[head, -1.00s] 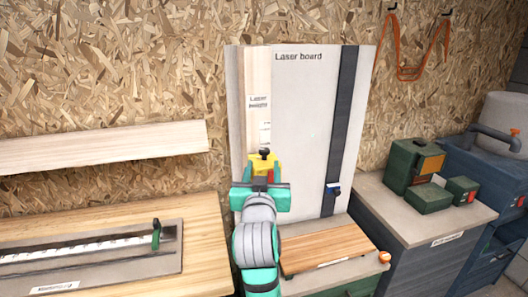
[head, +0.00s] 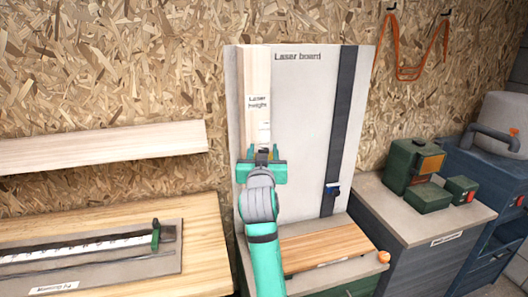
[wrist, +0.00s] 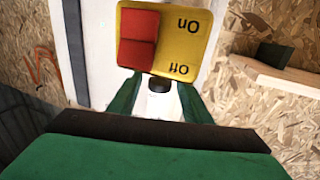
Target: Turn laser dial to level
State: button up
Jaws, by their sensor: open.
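The laser unit is a yellow box (wrist: 187,35) with a red switch and "On" and "Off" lettering, upside down in the wrist view. Beside its "Off" edge is a small dark knob (wrist: 159,85), which looks like the dial, on a pale part. My gripper (wrist: 158,98) is open, with one green finger on each side of the knob. I cannot tell whether the fingers touch it. In the head view my gripper (head: 263,158) is in front of the pale wooden strip on the laser board (head: 300,110) and hides the yellow box.
A dark strip with a small blue slider (head: 332,189) runs down the board's right side. A wooden plate (head: 325,247) lies below. Green devices (head: 430,197) stand on the right cabinet. A bench with a ruler fixture (head: 90,255) is at left.

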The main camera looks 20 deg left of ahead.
jog(key=c, duration=1.1)
jog(key=shift+m+h, duration=0.3)
jog(key=shift+h, duration=0.2)
jog(key=shift+a+m+t+h, duration=0.1)
jog(key=shift+m+t+h, duration=0.3)
jog(key=shift+m+h, duration=0.6)
jog(key=shift+o, duration=0.2)
jog(key=m+h, duration=0.1)
jog(key=h, duration=0.2)
jog(key=m+h, duration=0.2)
jog(key=shift+h, duration=0.4)
jog(key=m+g+h, duration=0.2)
jog(key=m+h, duration=0.1)
jog(key=h, duration=0.1)
jog(key=m+g+h, duration=0.1)
jog(key=m+h, duration=0.2)
jog(key=h, duration=0.1)
jog(key=shift+g+h, duration=0.4)
